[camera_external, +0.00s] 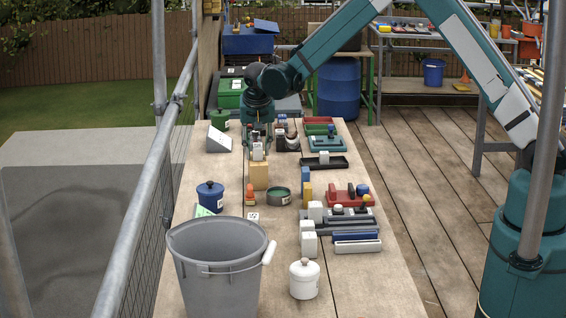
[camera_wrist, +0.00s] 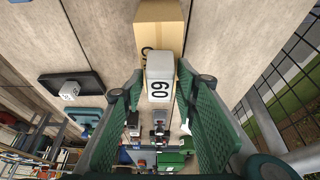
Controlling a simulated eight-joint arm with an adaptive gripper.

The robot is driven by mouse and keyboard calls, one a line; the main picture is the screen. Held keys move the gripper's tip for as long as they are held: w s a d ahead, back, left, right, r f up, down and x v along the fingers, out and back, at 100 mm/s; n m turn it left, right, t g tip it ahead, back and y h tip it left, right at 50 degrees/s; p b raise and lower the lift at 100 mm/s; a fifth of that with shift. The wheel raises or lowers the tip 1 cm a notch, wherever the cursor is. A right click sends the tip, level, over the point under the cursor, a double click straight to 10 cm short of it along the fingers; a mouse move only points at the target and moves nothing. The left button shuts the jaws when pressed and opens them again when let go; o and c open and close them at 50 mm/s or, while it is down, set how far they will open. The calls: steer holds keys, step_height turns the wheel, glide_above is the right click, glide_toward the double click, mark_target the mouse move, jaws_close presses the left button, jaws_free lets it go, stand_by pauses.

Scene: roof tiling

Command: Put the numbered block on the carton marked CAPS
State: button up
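The numbered block (camera_wrist: 160,78) is pale grey with 60 printed in black on one face. It stands between my two green finger pads in the wrist view, with a thin gap showing on each side. My gripper (camera_wrist: 160,70) looks open around it. The tan carton (camera_wrist: 160,25) lies just beyond the block, its printed mark mostly covered. In the external view my gripper (camera_external: 257,146) points down over the carton (camera_external: 258,176), and the block (camera_external: 257,153) shows at its upper edge. I cannot tell whether the block touches the carton.
A blue lidded pot (camera_external: 210,196), a round green tin (camera_external: 279,196) and a small orange-topped item (camera_external: 250,194) stand near the carton. A black tray (camera_external: 324,164) holding a pale block is to the right. A grey bucket (camera_external: 218,270) and white jar (camera_external: 304,280) are in front.

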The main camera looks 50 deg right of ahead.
steer(key=shift+o, duration=0.3)
steer(key=shift+r, duration=0.15)
steer(key=v, duration=1.2)
stand_by(0.4)
steer(key=shift+r, duration=0.1)
steer(key=s+d+r+n+t+y, duration=0.1)
steer(key=s+d+r+n, duration=0.1)
steer(key=s+r, duration=0.95)
steer(key=s+d+r+n+t+y, duration=0.1)
steer(key=s+d+r+n, duration=0.1)
steer(key=s+r, duration=0.9)
steer(key=s+f+n+t, duration=0.1)
steer(key=s+f+n, duration=0.1)
steer(key=s, duration=1.3)
steer(key=s+d+f+n+t+y, duration=0.1)
steer(key=s+f+n, duration=0.2)
steer(key=s, duration=1.3)
steer(key=shift+s+d+f, duration=0.2)
steer(key=shift+s+f, duration=0.05)
steer(key=shift+f, duration=0.3)
